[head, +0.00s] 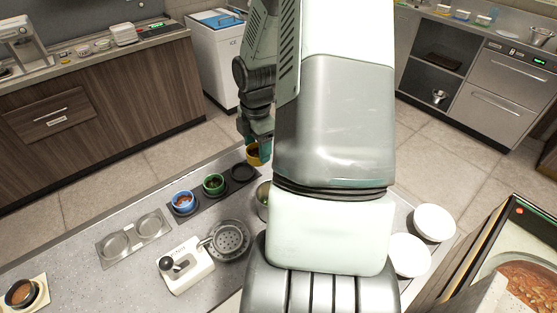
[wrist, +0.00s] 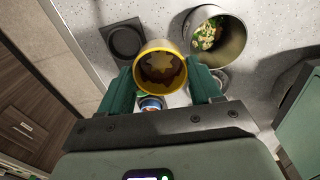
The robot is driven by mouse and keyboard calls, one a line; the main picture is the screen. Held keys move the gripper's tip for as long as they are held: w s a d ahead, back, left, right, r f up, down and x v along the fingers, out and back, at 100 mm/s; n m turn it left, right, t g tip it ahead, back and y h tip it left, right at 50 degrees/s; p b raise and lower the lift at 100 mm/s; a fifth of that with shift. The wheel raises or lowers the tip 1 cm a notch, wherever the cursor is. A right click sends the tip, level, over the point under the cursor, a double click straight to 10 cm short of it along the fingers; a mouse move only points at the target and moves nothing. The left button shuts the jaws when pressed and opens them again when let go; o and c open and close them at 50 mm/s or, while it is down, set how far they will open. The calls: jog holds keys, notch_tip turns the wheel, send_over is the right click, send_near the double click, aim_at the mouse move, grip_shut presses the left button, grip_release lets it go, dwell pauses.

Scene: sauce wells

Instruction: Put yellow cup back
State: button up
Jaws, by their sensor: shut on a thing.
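The yellow cup (head: 253,155) is in my gripper (head: 257,141), held near the back edge of the counter. In the wrist view the yellow cup (wrist: 144,53) is between the two green fingers of my gripper (wrist: 163,75), its opening towards the camera, with brown contents. A dark holder (head: 199,205) on the counter has wells in a row. The blue cup (head: 182,204) and the green cup (head: 213,187) sit in two of them. The right well (head: 242,172) is empty; it also shows in the wrist view (wrist: 124,40), apart from the yellow cup.
A pot with vegetables (wrist: 229,50) stands near the yellow cup; my arm partly hides it in the head view. A perforated round pan (head: 230,240), a white device (head: 186,266) and a metal tray with two rounds (head: 133,237) are on the counter. White plates (head: 434,222) are at right.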

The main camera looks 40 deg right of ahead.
jog(key=shift+w+a+f, duration=0.15)
jog(key=shift+w+f, duration=1.25)
jog(key=shift+f, duration=0.5)
jog(key=shift+w+a+f, duration=0.1)
jog(key=shift+w+f, duration=1.3)
jog(key=shift+f, duration=0.45)
jog(key=shift+w+a+f, duration=0.15)
jog(key=shift+w+f, duration=1.25)
jog(key=shift+f, duration=0.5)
jog(key=shift+f, duration=0.5)
jog(key=o, duration=1.1)
jog(key=shift+r, duration=4)
